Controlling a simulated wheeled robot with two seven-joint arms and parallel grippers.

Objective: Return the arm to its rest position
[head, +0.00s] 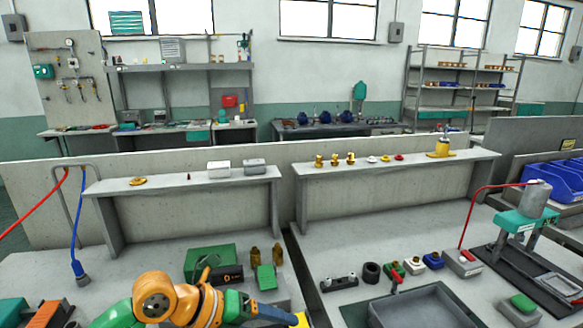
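An orange and green arm of mine (205,303) reaches in along the bottom edge from the left, so I take it as my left arm. It is bent at an orange joint and points right across the front of the bench. I cannot make out fingertips there, or whether the gripper is open or holds anything. My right arm and gripper are not in view.
Behind the arm stand a green block with a black cylinder (228,273) and brass fittings (277,254). To the right are a grey tray (436,297), several small coloured parts and a teal-and-grey press (525,215). Two raised shelves (200,183) stand behind. Bare bench lies mid-left.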

